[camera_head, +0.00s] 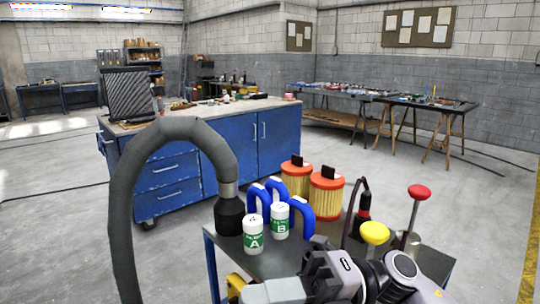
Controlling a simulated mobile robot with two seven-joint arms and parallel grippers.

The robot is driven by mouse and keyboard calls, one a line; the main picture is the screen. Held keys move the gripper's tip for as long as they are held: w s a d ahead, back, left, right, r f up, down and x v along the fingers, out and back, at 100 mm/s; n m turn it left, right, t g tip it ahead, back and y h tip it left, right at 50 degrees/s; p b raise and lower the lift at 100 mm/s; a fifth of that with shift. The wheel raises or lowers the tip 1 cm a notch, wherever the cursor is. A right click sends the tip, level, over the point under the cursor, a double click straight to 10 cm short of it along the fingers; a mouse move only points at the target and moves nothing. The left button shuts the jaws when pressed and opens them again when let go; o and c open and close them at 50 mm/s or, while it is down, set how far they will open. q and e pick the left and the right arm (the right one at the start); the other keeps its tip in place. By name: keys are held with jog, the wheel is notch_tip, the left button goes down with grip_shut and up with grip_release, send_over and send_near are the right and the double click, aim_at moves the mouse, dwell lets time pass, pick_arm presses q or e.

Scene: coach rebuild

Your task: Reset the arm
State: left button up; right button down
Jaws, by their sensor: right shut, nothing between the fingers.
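My right gripper (272,291) is low in the view, at the near edge of the cart (222,248), with my grey and black wrist to its right. Its fingers are shut with nothing between them. White canisters with green labels, A (254,236) and B (280,222), stand upright on the cart beyond it. It appears apart from them. My left gripper is out of view.
A thick grey hose (122,210) arches at left to a black nozzle (229,216). Blue loops (301,217), two orange-capped filters (327,196), a yellow knob (375,233) and a red-knobbed lever (418,192) crowd the cart. A blue workbench (275,136) stands behind.

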jog(key=w+d+f+m+t+h, duration=0.35)
jog(key=f+m+t, duration=0.25)
jog(key=m+t, duration=0.3)
jog(key=w+d+f+m+t+h, duration=0.3)
jog(key=f+m+t, duration=0.35)
jog(key=m, duration=0.55)
jog(key=w+d+f+m+t+h, duration=0.1)
jog(key=d+f+m+t+h, duration=0.3)
jog(key=m+t, duration=0.5)
jog(key=s+d+f+m+g+h, duration=0.3)
jog(key=s+f, duration=0.4)
jog(key=f, duration=0.4)
jog(key=s+d+f+m+g+h, duration=0.3)
jog(key=s+d+f+m+g, duration=0.2)
jog(key=f, duration=0.6)
jog(key=s+d+m, duration=0.1)
jog(key=s+d, duration=0.1)
jog(key=shift+s+d, duration=0.2)
jog(key=shift+s, duration=0.15)
